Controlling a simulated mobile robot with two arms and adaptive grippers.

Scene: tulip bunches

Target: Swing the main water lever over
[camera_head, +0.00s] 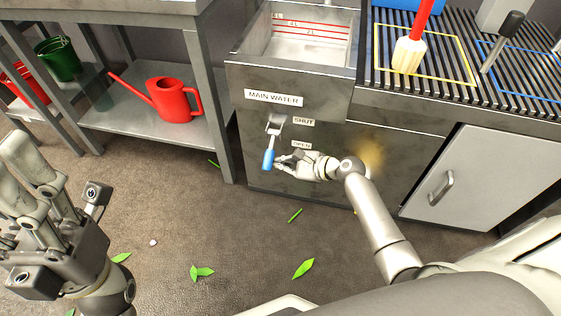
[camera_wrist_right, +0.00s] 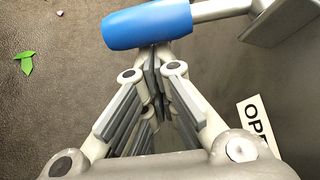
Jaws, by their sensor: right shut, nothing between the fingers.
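The main water lever has a blue handle (camera_head: 268,159) that hangs down from a metal mount (camera_head: 274,124) on the grey sink cabinet, under the MAIN WATER label (camera_head: 273,98). A SHUT label (camera_head: 303,121) and an OPEN label (camera_head: 301,145) sit to its right. My right gripper (camera_head: 279,163) is shut and empty, right beside the handle. In the right wrist view the blue handle (camera_wrist_right: 148,25) crosses just beyond the closed fingertips (camera_wrist_right: 153,62); I cannot tell whether they touch. My left gripper (camera_head: 62,172) is open and empty at the lower left.
A red watering can (camera_head: 172,99) stands on the shelf of the bench at left, with a green bucket (camera_head: 60,60) behind. A cabinet door with a handle (camera_head: 441,187) is at right. A brush (camera_head: 408,54) stands on the slatted top. Leaves (camera_head: 303,268) lie on open floor.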

